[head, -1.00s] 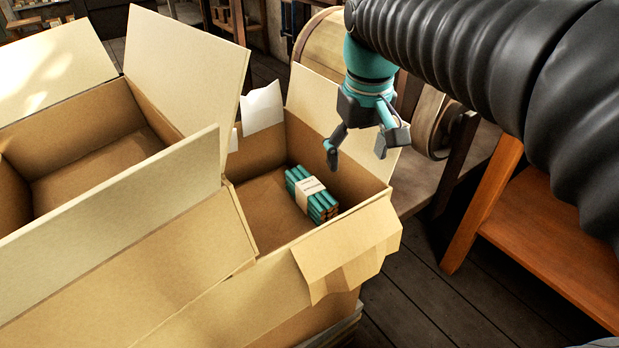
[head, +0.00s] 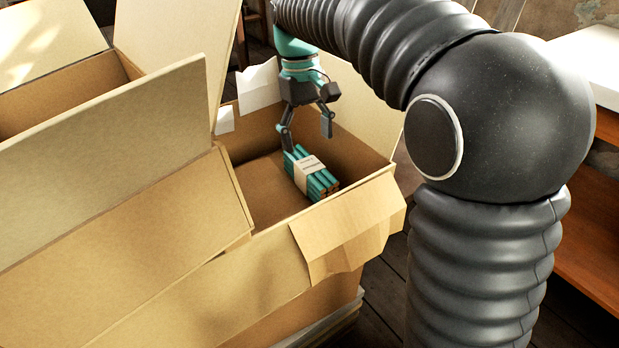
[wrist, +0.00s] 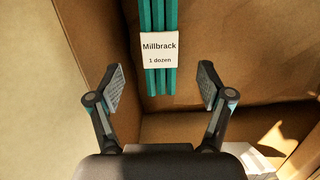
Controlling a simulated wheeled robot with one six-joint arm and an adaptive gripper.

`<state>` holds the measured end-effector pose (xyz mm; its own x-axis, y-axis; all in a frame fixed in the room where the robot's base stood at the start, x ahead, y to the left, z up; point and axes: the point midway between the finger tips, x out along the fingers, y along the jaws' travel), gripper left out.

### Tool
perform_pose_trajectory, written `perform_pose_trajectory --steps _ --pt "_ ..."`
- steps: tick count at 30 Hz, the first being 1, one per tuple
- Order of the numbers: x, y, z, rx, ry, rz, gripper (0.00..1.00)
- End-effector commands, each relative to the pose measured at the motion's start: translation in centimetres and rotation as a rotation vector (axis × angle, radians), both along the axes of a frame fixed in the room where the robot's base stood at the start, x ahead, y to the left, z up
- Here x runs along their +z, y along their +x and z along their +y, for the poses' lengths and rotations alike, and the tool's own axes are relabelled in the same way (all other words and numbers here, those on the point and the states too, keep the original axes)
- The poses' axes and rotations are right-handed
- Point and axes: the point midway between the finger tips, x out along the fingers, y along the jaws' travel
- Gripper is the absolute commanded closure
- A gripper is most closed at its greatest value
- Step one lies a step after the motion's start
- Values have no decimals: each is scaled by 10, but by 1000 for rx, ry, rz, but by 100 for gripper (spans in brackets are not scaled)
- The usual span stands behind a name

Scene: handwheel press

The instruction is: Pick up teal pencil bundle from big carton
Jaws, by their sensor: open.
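The teal pencil bundle (head: 321,182) lies on the floor of the open big carton (head: 262,205), with a pale paper band around its middle. In the wrist view the bundle (wrist: 158,85) stands upright in the picture, its band reading "Millbrack 1 dozen". My gripper (head: 307,139) is inside the carton opening, pointing down just above the far end of the bundle. In the wrist view my gripper (wrist: 162,87) has its two fingers spread, one on each side of the bundle's line, with gaps on both sides. It is open and holds nothing. Exact height above the bundle is hard to tell.
A second open carton (head: 110,115) stands at the left, its tall flaps beside the opening. A folded front flap (head: 345,235) hangs at the big carton's near right. White paper (head: 259,88) sticks up at the far rim. Wooden shelving (head: 588,240) is at right.

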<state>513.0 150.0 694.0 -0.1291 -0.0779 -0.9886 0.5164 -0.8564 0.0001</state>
Motion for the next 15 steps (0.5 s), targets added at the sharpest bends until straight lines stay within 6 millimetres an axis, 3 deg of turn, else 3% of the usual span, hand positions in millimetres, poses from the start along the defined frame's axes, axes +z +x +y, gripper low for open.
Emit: perform_pose_trajectory --steps 1,6,15 --pt "-12 -2 -1 0 -1 1 21" --pt "-33 -4 -3 -1 0 0 21" --pt "-49 -5 -3 -1 0 -1 21"
